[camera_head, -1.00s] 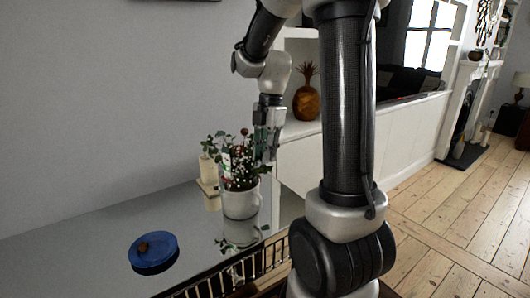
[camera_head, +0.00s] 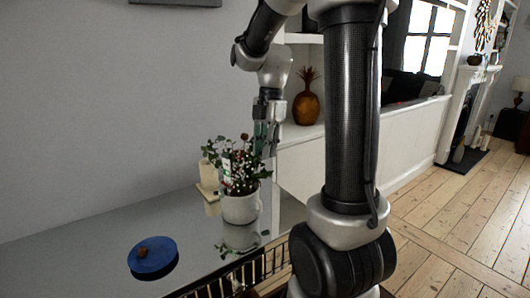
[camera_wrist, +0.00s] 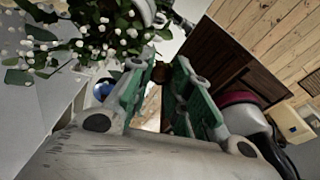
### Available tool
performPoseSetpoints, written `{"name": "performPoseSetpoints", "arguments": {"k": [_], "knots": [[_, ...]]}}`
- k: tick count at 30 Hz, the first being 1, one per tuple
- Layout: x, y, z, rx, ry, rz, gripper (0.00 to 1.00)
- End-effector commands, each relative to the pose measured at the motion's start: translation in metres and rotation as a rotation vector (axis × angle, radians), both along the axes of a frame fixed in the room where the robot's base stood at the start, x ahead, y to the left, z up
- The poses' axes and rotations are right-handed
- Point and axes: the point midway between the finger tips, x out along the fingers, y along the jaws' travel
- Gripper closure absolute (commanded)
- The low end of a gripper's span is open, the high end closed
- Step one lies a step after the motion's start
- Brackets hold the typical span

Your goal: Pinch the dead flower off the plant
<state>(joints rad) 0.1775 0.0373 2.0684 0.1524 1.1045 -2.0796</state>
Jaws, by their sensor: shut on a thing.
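The plant (camera_head: 238,172) has green leaves, small white blossoms and a few dark reddish heads, and stands in a white pot (camera_head: 240,208) on the glossy tabletop. My gripper (camera_head: 266,150) is at the upper right of the foliage, pointing down. In the wrist view, its green-padded fingers (camera_wrist: 156,84) are shut on a small brown flower head (camera_wrist: 158,72), partly hidden between the tips. Whether its stem is still joined to the plant cannot be seen. Leaves and white blossoms (camera_wrist: 95,30) fill the upper left of that view.
A pale candle-like block (camera_head: 208,174) stands behind the pot. A brown pineapple ornament (camera_head: 306,106) is on the shelf behind.

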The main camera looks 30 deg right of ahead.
Motion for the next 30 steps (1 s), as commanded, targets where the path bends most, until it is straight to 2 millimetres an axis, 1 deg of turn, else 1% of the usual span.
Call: {"name": "performPoseSetpoints", "arguments": {"k": [18,30], "knots": [[0.0,0.0,0.027,0.0,-0.001,0.0,1.0],[0.0,0.0,0.03,0.0,0.0,0.0,1.0]]}}
